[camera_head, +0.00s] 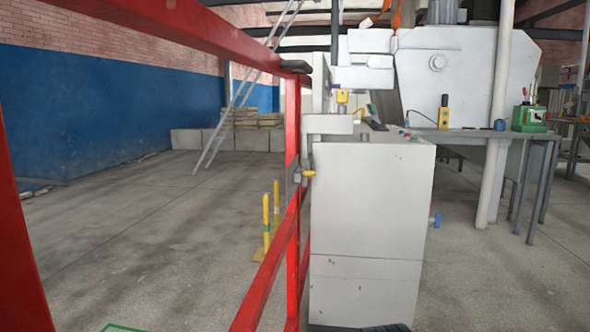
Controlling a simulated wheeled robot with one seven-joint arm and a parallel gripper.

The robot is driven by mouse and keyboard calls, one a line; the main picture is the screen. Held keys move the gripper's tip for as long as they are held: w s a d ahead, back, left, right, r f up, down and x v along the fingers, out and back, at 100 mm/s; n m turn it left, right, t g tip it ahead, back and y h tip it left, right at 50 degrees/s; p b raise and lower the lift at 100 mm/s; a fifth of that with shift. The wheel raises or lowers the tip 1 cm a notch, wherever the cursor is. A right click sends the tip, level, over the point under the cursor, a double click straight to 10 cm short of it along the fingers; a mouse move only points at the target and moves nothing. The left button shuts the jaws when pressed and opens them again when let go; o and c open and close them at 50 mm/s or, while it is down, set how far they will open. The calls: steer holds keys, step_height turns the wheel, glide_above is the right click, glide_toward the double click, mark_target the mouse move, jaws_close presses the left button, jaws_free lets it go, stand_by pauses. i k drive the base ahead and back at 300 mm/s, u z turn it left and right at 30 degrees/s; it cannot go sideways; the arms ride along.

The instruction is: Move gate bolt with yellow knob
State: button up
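The gate bolt (298,178) is a small grey metal fitting on the red upright post of the gate. Its yellow knob (309,173) sticks out to the right of the post, in front of the left edge of a pale cabinet. The red gate (292,140) has a thick top rail running to the upper left and a lower rail slanting toward me. From this view I cannot tell how far the bolt is slid. My gripper is not recognisable in this view, and nothing is seen touching the knob.
The pale cabinet (370,220) stands just right of the gate post. A workbench (490,134) with a green device (528,118) is at right. Open concrete floor (150,240) lies to the left.

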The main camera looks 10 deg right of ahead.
mark_target(305, 172)
steer(key=k, duration=0.5)
steer(key=z, duration=0.85)
steer(key=i, duration=1.95)
steer(key=u, duration=0.5)
